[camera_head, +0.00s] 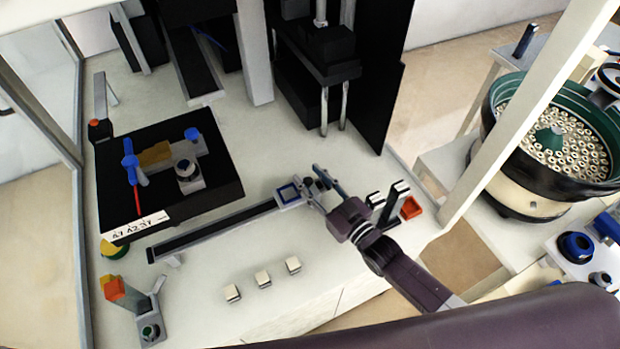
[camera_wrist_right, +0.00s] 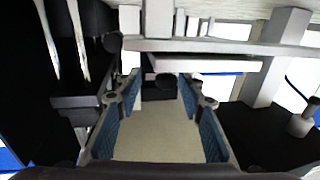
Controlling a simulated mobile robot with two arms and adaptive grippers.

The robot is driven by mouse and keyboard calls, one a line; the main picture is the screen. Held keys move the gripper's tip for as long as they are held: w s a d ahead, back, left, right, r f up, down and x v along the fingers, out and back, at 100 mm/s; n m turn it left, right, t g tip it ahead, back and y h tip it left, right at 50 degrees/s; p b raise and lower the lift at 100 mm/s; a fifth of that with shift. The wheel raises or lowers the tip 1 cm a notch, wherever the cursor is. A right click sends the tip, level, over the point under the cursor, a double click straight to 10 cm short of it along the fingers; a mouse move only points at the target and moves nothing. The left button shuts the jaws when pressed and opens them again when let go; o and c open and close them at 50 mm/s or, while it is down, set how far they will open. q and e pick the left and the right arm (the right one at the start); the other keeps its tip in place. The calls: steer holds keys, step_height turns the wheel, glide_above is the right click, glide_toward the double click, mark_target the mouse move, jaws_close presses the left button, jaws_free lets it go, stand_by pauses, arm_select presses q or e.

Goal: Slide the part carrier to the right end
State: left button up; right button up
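The part carrier (camera_head: 288,193), a small grey block with a blue square on top, sits on a long black rail (camera_head: 215,229). It is at the right end of the visible rail; the gripper covers what lies just beyond it. My right gripper (camera_head: 312,185) is beside the carrier's right side, with its fingers spread. A dark knob (camera_wrist_right: 166,80) shows between the blue-padded fingertips (camera_wrist_right: 163,88) in the right wrist view. I cannot tell whether the fingers touch it. My left gripper is not in view.
A black platform (camera_head: 215,180) with fixtures stands behind the rail at left. Several black machine parts (camera_head: 315,55) rise at the back.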

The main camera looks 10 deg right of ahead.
steer(key=shift+s, duration=0.15)
steer(key=v, duration=1.1)
steer(key=shift+s+d, duration=0.2)
steer(key=shift+s, duration=0.1)
